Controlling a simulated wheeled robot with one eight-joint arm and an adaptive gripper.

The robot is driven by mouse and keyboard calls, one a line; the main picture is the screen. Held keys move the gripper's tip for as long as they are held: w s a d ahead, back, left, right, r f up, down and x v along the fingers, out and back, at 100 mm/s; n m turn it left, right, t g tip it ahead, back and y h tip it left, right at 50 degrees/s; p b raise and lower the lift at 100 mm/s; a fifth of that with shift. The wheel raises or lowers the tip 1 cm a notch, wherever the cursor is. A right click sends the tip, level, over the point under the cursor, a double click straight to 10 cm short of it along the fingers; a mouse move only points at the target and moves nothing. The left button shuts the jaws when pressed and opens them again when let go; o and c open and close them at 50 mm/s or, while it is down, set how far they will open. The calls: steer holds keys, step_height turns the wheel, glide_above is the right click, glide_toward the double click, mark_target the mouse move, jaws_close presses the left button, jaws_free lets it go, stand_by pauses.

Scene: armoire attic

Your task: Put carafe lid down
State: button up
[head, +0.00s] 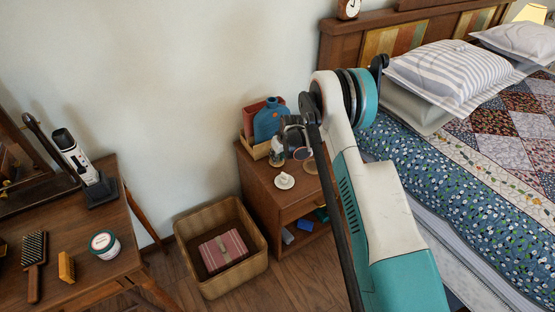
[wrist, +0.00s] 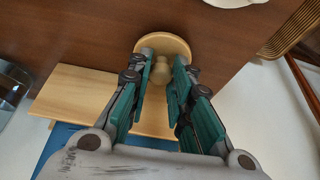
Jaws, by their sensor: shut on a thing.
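The carafe lid (wrist: 178,45) is a round pale wooden disc with a knob (wrist: 160,73), seen in the wrist view. My gripper (wrist: 166,80) has its green-padded fingers on either side of the knob and is shut on it. In the head view my gripper (head: 294,126) is over the back of the nightstand (head: 262,188), partly behind my arm. The lid cannot be made out clearly there. A clear glass vessel (head: 277,157) stands on the nightstand; whether it is the carafe is hard to tell. The gap between lid and surface is unclear.
A white dish (head: 284,182) sits near the nightstand's front edge. A blue bottle-shaped item (head: 270,122) and a red item stand in a pale wooden box (head: 257,150) at the back. A wicker basket (head: 190,222) is on the floor left. The bed (head: 470,190) is right.

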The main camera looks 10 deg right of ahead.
steer(key=shift+f, duration=0.35)
steer(key=shift+f, duration=0.15)
steer(key=o, duration=0.8)
steer(key=shift+o, duration=0.2)
